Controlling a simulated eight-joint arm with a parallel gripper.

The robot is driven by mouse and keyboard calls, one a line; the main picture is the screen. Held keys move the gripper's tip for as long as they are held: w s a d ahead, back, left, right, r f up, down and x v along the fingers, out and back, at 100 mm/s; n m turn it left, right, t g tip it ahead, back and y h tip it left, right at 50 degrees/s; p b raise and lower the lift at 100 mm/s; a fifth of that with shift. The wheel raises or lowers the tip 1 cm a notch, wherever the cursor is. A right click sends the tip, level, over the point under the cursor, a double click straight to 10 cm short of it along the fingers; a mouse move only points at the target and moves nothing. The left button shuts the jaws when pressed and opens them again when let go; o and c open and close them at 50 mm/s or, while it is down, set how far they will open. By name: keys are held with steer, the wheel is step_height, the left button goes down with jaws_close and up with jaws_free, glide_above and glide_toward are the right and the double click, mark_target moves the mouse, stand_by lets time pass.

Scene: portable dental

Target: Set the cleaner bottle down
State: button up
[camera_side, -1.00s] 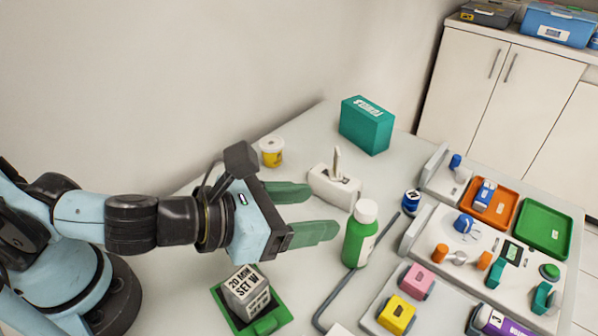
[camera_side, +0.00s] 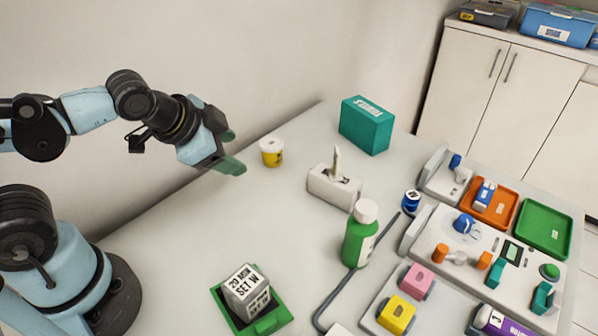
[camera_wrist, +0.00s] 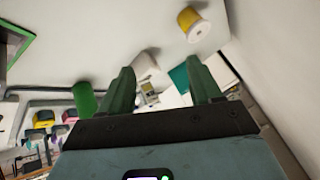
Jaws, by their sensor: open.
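The cleaner bottle, green with a white cap (camera_side: 360,238), stands upright on the table, right of the middle in the side view. It also shows in the wrist view as a green shape (camera_wrist: 85,100) left of my fingers. My gripper (camera_side: 236,152) is raised at the upper left, well apart from the bottle, with its green fingers spread and nothing between them. In the wrist view the two fingers of my gripper (camera_wrist: 163,88) are apart, with only background between them.
A white and yellow tub (camera_side: 271,152) stands near my gripper. A white holder (camera_side: 334,190), a teal box (camera_side: 366,125) and a grey block in a green tray (camera_side: 272,322) are on the table. A bent grey rod (camera_side: 338,290) runs beside the bottle. Orange (camera_side: 508,205) and green trays lie right.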

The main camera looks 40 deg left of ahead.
steer(key=a+n, duration=0.1)
steer(key=n, duration=0.3)
steer(key=s+a+n, duration=0.1)
steer(key=n, duration=0.1)
steer(key=shift+a+r+n+g, duration=0.3)
steer(key=shift+a+n+g, duration=0.05)
steer(key=shift+n+g, duration=0.05)
stand_by(0.8)
